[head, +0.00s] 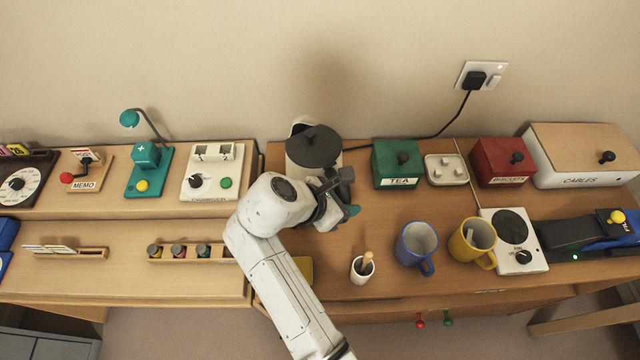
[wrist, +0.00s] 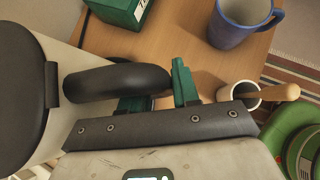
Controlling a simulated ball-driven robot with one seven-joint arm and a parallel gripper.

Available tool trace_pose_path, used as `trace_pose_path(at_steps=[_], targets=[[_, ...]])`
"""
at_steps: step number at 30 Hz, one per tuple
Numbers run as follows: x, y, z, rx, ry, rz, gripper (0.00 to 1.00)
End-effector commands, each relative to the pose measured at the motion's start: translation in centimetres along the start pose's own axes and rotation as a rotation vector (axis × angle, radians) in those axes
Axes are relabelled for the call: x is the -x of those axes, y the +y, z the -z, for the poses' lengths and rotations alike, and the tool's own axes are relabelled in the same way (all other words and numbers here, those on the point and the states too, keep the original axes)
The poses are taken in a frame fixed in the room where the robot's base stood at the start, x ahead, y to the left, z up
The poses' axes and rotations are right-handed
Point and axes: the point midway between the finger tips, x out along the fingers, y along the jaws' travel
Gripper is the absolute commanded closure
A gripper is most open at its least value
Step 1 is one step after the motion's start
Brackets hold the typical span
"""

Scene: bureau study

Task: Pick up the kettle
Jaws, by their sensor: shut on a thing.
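The kettle (head: 303,152) has a pale body and a dark lid. It stands at the back of the desk, partly hidden by my arm in the head view. In the wrist view, the kettle (wrist: 62,60) fills the left side, with its black handle (wrist: 118,82) reaching toward my gripper. My gripper (wrist: 160,92) has teal fingers, one on each side of the handle's end, and is shut on the handle. In the head view my gripper (head: 340,205) is at the kettle's front right. I cannot tell whether the kettle is touching the desk.
A green TEA box (head: 397,165) stands right of the kettle. A blue mug (head: 414,245), a yellow mug (head: 470,243) and a white cup (head: 361,270) with a wooden-handled tool stand in front. A black cord (head: 440,128) runs from the wall socket behind the TEA box.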

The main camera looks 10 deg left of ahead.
Motion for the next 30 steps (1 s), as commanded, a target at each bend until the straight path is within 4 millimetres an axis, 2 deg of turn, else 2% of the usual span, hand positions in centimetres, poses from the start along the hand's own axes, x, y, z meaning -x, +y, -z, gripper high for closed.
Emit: trace_pose_path(at_steps=[1, 6, 30], targets=[[-0.01, -0.05, 0.01, 0.0, 0.0, 0.002, 0.85], [-0.01, -0.06, 0.0, 0.0, 0.0, 0.002, 1.0], [-0.02, -0.08, -0.01, 0.0, -0.001, 0.003, 1.0]])
